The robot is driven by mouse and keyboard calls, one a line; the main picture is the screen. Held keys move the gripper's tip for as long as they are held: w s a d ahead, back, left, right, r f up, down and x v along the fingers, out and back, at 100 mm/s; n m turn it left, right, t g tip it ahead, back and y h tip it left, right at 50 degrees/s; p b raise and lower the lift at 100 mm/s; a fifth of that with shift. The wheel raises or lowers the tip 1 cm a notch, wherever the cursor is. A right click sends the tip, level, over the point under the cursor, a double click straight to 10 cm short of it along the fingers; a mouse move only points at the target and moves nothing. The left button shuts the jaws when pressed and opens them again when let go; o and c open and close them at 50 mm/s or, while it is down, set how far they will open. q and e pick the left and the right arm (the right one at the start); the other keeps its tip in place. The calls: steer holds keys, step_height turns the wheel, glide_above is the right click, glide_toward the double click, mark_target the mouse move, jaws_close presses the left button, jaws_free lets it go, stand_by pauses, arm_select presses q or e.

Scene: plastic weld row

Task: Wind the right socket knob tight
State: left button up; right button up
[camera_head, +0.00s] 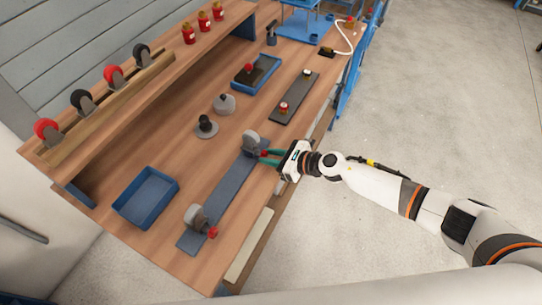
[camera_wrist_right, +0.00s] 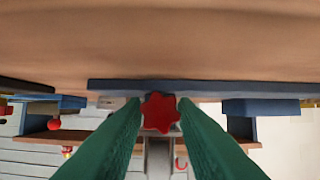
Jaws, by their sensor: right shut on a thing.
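The right socket (camera_head: 250,139) is a grey rounded block at the far end of a long dark grey plate (camera_head: 223,195) on the bench. Its red knob (camera_head: 264,153) faces the bench's front edge. My right gripper (camera_head: 270,157) reaches in from the right, its green fingers shut on this knob. In the right wrist view the star-shaped red knob (camera_wrist_right: 160,112) sits between the two green fingertips, with a grey part below it in the picture. Another grey socket (camera_head: 194,215) with a red knob (camera_head: 212,232) stands at the plate's near end. My left gripper is not in view.
A blue empty tray (camera_head: 146,198) lies left of the plate. Dark round pieces (camera_head: 207,126) stand behind it. A dark strip (camera_head: 294,98) and a blue tray (camera_head: 256,74) lie farther along. A raised shelf (camera_head: 155,75) holds several wheels.

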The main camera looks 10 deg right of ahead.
steer(key=m+b, duration=0.1)
steer(key=m+g+y+b, duration=0.1)
steer(key=shift+w+d+f+m, duration=0.1)
steer(key=shift+w+f+m, duration=0.1)
steer(key=shift+m, duration=0.2)
steer(key=shift+r+m+g+y+b, duration=0.1)
steer(key=shift+m+g+y+b, duration=0.4)
steer(key=shift+m+b, duration=0.3)
steer(key=o, duration=1)
steer(key=b+v, duration=0.2)
steer(key=v, duration=1)
steer(key=shift+b, duration=0.4)
